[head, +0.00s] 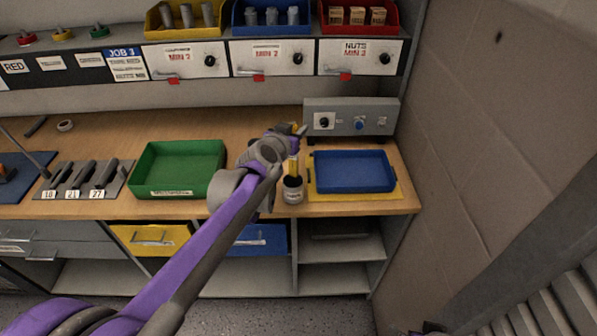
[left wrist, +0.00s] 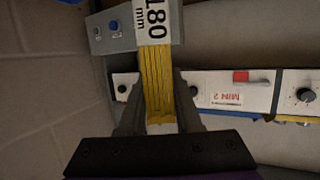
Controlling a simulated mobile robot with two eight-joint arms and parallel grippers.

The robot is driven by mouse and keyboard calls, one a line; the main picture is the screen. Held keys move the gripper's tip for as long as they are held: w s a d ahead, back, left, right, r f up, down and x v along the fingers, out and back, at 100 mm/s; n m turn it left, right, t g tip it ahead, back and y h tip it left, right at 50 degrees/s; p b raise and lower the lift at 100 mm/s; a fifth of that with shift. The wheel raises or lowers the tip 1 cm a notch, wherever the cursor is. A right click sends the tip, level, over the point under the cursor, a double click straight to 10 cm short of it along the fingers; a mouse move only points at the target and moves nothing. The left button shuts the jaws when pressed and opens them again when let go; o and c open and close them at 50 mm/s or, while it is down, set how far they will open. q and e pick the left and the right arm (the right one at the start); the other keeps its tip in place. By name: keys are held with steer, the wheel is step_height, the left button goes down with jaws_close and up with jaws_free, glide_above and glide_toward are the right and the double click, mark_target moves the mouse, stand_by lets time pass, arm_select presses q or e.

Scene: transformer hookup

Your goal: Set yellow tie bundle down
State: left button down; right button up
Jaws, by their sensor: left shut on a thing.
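My left gripper (head: 296,130) is above the back right part of the bench, in front of the grey control box. It is shut on the yellow tie bundle (left wrist: 155,75), which shows between the fingers in the left wrist view with a white "180 mm" label beyond them. In the head view the bundle is mostly hidden by the gripper and wrist. A small dark cup (head: 292,190) with a white label stands below on the bench, with a yellow strip above it; I cannot tell whether that strip belongs to the held bundle. My right gripper is not in view.
A blue tray (head: 353,188) lies on a yellow mat (head: 398,192) right of the cup. The grey control box (head: 349,105) stands behind. A green tray (head: 150,190) is to the left, beside a tool rack (head: 60,193). Labelled drawers (head: 360,57) hang above. A wall bounds the right.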

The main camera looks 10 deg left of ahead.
arm_select(q)
steer(key=shift+s+f+b, duration=0.15)
steer(key=shift+f+b, duration=0.1)
steer(key=shift+f, duration=1.8)
steer(key=shift+s+f+b, duration=0.15)
steer(key=shift+f+b, duration=0.1)
steer(key=shift+f, duration=1.75)
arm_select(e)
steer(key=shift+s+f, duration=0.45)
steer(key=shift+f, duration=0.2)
arm_select(q)
steer(key=shift+f, duration=0.1)
steer(key=c, duration=0.6)
jaws_free()
steer(key=p+v, duration=0.1)
steer(key=v, duration=1.1)
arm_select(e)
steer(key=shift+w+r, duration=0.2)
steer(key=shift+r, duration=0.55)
